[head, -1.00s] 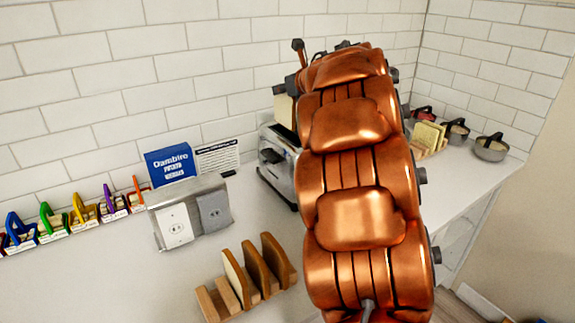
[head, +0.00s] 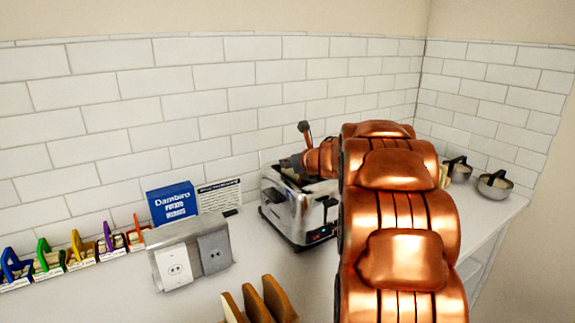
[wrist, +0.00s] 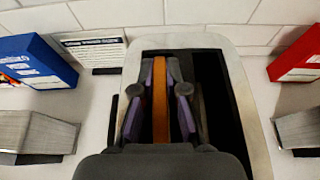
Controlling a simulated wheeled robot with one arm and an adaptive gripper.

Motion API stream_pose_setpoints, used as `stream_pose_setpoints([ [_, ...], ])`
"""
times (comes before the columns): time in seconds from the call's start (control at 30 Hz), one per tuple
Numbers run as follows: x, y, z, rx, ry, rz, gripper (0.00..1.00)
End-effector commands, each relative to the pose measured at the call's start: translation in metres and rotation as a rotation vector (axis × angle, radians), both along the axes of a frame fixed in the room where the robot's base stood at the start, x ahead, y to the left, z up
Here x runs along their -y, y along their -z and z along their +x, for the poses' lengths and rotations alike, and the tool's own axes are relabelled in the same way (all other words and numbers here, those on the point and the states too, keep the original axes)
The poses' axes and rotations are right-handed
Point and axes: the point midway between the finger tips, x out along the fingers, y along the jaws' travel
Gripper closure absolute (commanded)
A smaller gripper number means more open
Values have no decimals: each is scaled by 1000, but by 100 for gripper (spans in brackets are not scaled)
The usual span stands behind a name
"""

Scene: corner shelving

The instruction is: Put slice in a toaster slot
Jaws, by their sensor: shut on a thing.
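The silver toaster (head: 290,212) stands on the counter against the tiled wall, and its top with dark slots (wrist: 215,95) fills the middle of the wrist view. My gripper (wrist: 160,100) is shut on the bread slice (wrist: 160,98), seen edge-on as a brown strip between the fingers. The slice lines up with the left slot and its lower part looks to be inside it; how deep is hidden. The right slot is dark and looks empty. In the head view my gripper (head: 292,165) is at the toaster's top, and the slice is hidden there.
A wooden rack with slices (head: 268,302) is at the front. A metal outlet box (head: 192,252) and blue box (head: 172,204) stand left of the toaster. Coloured clips line the far left. Pots (head: 495,185) sit at the right. A red box (wrist: 297,57) is right in the wrist view.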

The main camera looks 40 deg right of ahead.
Motion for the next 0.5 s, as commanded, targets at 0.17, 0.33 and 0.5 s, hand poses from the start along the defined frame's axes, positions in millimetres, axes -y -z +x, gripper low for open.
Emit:
stream_pose_setpoints([
  [0.17, 0, 1, 0, 1, 0, -1, 100],
  [0.33, 0, 2, 0, 1, 0, -1, 100],
  [0.5, 0, 4, 0, 1, 0, -1, 85],
])
